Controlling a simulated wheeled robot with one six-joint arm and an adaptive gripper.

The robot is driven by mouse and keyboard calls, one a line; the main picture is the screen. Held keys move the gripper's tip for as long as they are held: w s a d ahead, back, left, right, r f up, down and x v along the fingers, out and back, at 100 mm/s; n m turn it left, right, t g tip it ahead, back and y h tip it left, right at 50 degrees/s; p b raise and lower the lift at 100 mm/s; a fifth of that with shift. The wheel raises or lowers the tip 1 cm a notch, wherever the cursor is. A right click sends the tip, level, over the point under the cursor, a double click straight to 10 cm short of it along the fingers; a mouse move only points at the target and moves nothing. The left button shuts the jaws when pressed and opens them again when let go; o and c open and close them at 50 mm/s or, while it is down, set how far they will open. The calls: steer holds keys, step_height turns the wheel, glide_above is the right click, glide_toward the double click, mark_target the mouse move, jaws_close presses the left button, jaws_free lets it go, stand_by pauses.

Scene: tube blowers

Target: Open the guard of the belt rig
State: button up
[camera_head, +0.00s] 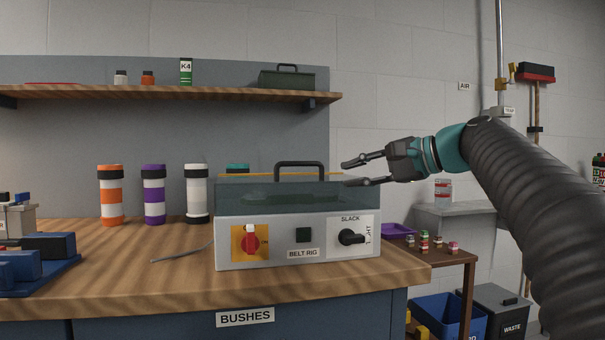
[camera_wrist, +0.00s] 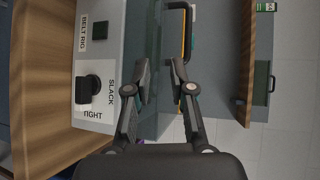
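The belt rig (camera_head: 269,251) is a pale grey box on the bench, with a red knob on a yellow plate, a dark square button and a black SLACK/TIGHT knob on its front. Its clear guard (camera_head: 240,196) sits down over the top, with a black bar handle (camera_head: 299,164) on it. In the wrist view the guard (camera_wrist: 148,65) and part of the handle (camera_wrist: 184,8) lie beyond the fingers. My gripper (camera_head: 365,172) is open and empty, just right of the handle and apart from it. It also shows in the wrist view (camera_wrist: 161,88).
Orange, purple and white-banded tubes (camera_head: 153,195) stand behind the rig to the left. A shelf (camera_head: 170,92) runs above, holding a green box (camera_head: 287,79). Blue blocks (camera_head: 48,246) lie at bench left. A side table with small jars (camera_head: 424,241) stands right.

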mark_target(303, 164)
steer(key=shift+y, duration=0.9)
steer(key=r+x, duration=0.1)
steer(key=x, duration=0.3)
steer(key=w+r+x, duration=0.1)
steer(key=x, duration=0.4)
steer(key=r+x, duration=0.1)
steer(key=x, duration=0.3)
steer(key=shift+w+f, duration=0.1)
steer(key=shift+w, duration=0.25)
jaws_close()
